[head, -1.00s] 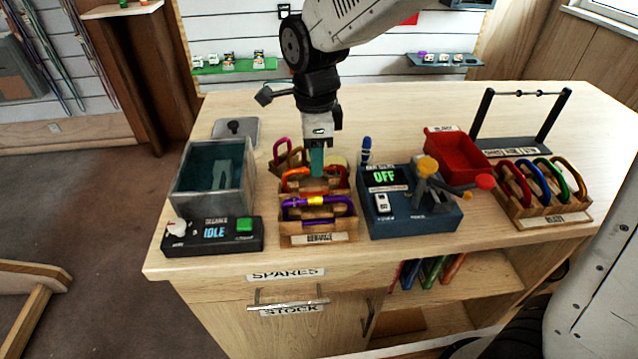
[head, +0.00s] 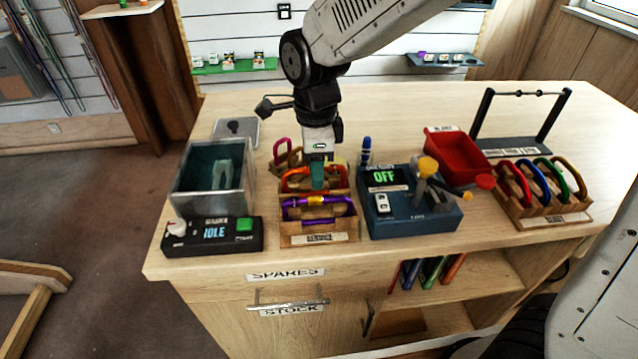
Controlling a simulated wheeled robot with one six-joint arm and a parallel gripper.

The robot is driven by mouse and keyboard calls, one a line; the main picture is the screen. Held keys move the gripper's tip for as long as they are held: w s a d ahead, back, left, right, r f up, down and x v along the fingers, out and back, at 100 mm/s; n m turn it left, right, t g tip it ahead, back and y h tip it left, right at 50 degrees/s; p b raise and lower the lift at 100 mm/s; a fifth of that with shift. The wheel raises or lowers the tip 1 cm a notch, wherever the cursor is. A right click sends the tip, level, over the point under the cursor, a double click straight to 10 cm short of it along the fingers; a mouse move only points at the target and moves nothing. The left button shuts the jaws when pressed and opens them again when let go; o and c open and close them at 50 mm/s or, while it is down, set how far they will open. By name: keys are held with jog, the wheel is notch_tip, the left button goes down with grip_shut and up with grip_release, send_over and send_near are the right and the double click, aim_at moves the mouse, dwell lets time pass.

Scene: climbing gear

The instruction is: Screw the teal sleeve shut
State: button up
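My gripper (head: 318,180) points down over the wooden rack (head: 291,240) labelled for service. A narrow teal shape shows at its lower end, against the orange carabiner (head: 291,184) in the rack. I cannot tell whether this teal is my fingertips or the sleeve, and no separate teal sleeve can be made out. Whether the fingers are open or shut, or touch the carabiner, is too small to tell. A purple carabiner (head: 342,206) with a yellow sleeve (head: 315,200) lies in the front of the rack. A pink carabiner (head: 281,146) stands behind.
Left of the rack stand a grey tank (head: 179,192) and its control box (head: 210,246) reading IDLE. Right are a blue tester (head: 412,228) reading OFF, a red tray (head: 453,146) and a rack of several coloured carabiners (head: 545,212).

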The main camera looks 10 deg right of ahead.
jog(key=shift+w+f, duration=0.25)
jog(key=shift+f, duration=0.5)
jog(key=shift+w, duration=0.75)
jog(key=shift+r, duration=0.2)
jog(key=shift+r, duration=1.25)
jog(key=shift+s, duration=0.8)
